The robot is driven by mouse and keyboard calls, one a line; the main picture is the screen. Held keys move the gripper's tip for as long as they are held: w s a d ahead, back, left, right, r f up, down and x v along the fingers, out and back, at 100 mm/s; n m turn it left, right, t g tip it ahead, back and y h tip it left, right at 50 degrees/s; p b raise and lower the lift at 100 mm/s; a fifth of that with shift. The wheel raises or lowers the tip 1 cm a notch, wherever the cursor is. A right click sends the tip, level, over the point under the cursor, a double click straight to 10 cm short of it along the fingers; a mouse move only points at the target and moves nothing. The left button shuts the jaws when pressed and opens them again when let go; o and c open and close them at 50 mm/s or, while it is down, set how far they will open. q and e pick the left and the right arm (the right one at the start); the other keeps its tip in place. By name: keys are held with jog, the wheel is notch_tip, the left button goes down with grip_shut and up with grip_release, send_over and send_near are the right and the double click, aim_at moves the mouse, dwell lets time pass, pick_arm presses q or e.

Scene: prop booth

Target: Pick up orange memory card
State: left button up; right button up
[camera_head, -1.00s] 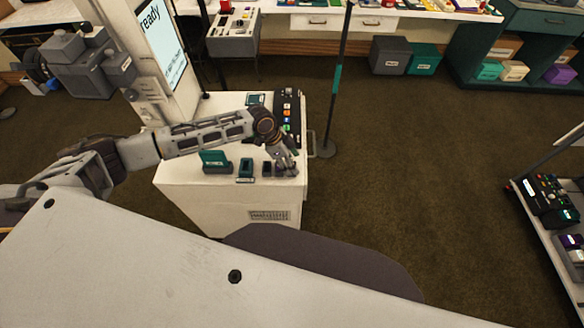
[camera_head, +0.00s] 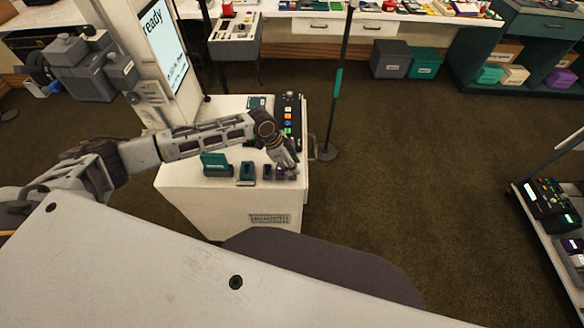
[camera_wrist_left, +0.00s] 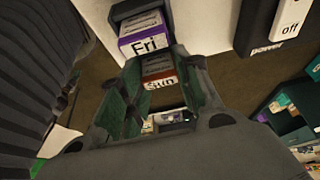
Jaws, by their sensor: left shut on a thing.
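In the left wrist view, an orange memory card (camera_wrist_left: 158,68) with a white label reading "Sun" sits between the green pads of my left gripper (camera_wrist_left: 157,80), which is shut on it. A purple card labelled "Fri" (camera_wrist_left: 146,42) stands in a dark holder just beyond the fingertips. In the head view, my left gripper (camera_head: 288,166) is over the front right corner of the white counter (camera_head: 226,200); the orange card is too small or hidden to make out there. My right gripper is not in view.
A teal box (camera_head: 215,163) and a teal-and-dark holder (camera_head: 247,173) stand left of the gripper on the counter. A dark button panel (camera_head: 288,112) lies behind it. A thin post (camera_head: 335,90) rises beside the counter. Open carpet lies to the right.

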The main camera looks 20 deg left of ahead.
pick_arm(q)
jog(key=shift+r, duration=0.15)
notch_tip(320, 180, up, 10)
dwell(0.6)
jog(key=shift+s+f, duration=0.1)
jog(key=shift+f, duration=0.2)
